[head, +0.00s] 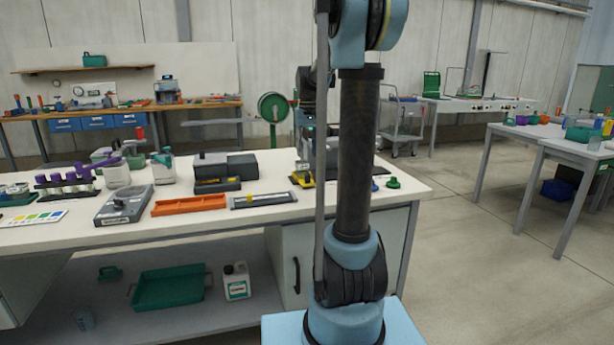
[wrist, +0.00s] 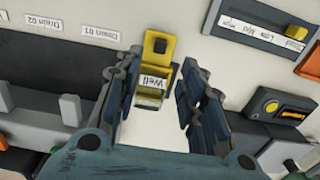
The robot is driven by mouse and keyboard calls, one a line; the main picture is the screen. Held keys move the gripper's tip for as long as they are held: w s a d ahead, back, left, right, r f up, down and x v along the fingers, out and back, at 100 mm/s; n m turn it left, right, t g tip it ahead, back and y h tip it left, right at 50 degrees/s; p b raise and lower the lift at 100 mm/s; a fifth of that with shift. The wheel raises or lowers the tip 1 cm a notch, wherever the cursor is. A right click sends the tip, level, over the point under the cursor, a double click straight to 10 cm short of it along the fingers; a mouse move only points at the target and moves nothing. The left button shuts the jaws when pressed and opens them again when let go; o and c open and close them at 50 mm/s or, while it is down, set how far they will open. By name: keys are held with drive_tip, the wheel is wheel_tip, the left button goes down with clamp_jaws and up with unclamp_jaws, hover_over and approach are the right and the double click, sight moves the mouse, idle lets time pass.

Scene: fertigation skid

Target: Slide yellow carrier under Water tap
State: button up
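The yellow carrier (wrist: 158,48) lies on the bench in the wrist view, with a dark square on its upper part. A white label reading "Well" (wrist: 154,82) crosses its lower part. My gripper (wrist: 161,62) is open, with one dark finger on each side of the carrier's lower part. A gap shows at the right finger; contact at the left cannot be told. In the head view the yellow carrier (head: 304,181) is partly hidden behind my arm, at the bench's right part. No label reading "Water" is legible in either view.
Labels "Drain 01" (wrist: 98,30) and "Drain 02" (wrist: 44,27) lie left of the carrier. A slider panel (wrist: 250,32) is upper right. A black-and-yellow device (wrist: 280,105) lies right. In the head view, an orange tray (head: 189,205) and dark grey unit (head: 225,170) stand left along the bench.

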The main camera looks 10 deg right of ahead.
wheel_tip(320, 180, down, 10)
drive_tip(key=shift+r, duration=0.2)
idle(0.3)
clamp_jaws()
